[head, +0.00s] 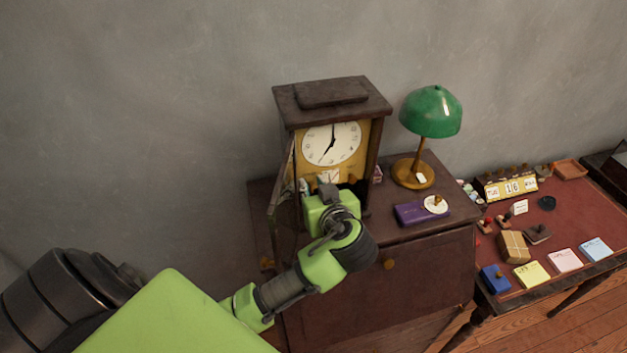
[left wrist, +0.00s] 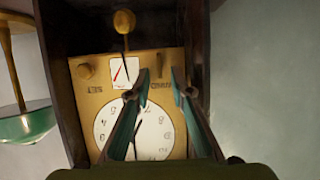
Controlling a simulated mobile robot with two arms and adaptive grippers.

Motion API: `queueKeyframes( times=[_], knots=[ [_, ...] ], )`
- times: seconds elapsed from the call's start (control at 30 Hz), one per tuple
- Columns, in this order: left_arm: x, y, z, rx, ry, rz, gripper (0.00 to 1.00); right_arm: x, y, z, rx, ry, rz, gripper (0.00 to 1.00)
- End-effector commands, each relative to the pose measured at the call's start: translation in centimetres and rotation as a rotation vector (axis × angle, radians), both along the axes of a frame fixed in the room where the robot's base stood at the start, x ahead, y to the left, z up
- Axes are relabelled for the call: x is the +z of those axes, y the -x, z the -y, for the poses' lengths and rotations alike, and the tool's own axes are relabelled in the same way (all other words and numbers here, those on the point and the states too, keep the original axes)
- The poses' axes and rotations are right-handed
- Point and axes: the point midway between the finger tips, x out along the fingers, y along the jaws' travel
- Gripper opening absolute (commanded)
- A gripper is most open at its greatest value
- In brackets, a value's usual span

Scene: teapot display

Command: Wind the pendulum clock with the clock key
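The pendulum clock (head: 316,113) stands on a dark cabinet, its glass door (head: 283,190) swung open to the left. Its large dial (head: 331,144) faces out. My left gripper (head: 335,190) reaches into the case below the dial. The left wrist view shows the clock upside down, with the dial (left wrist: 118,122), a small dial with a red hand (left wrist: 121,71) and a brass pendulum (left wrist: 124,22). There my left gripper (left wrist: 160,75) has its fingertips apart, on either side of a small brass upright piece (left wrist: 164,66). I cannot tell whether this is the clock key. My right gripper is not in view.
A green lamp (head: 431,112) and a purple box (head: 411,213) with a white round piece (head: 436,204) stand on the cabinet (head: 430,260), right of the clock. A red-topped desk (head: 570,225) with stamps, notes and a calendar (head: 511,187) is farther right.

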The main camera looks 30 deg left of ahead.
Motion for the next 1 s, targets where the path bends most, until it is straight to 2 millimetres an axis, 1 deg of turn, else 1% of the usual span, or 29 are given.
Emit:
queueKeyframes(
  times=[0.1, 0.23, 0.27, 0.3, 0.33, 0.73, 1.0],
  knots=[
    [-0.1, -0.1, -0.1, 0.0, 0.0, 0.0, 0.21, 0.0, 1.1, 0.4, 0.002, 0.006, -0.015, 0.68],
    [-0.1, -0.1, 0.0, 0.0, 0.001, -0.001, 0.21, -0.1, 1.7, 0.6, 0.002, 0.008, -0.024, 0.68],
    [-0.1, 0.0, 0.0, 0.0, 0.001, -0.001, 0.16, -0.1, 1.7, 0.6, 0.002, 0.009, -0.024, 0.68],
    [-0.1, 0.0, 0.0, 0.0, 0.001, -0.001, 0.05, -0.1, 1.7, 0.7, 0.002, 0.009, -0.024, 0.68],
    [-0.1, 0.0, 0.0, 0.0, 0.001, -0.001, 0.0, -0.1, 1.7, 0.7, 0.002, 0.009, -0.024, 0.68],
    [-0.1, -0.1, 0.1, 0.0, -0.013, -0.02, 0.0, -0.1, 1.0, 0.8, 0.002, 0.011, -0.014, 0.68],
    [-0.2, -0.3, 0.3, 0.001, -0.101, -0.126, 0.0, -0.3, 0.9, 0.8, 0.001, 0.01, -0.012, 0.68]
  ],
)
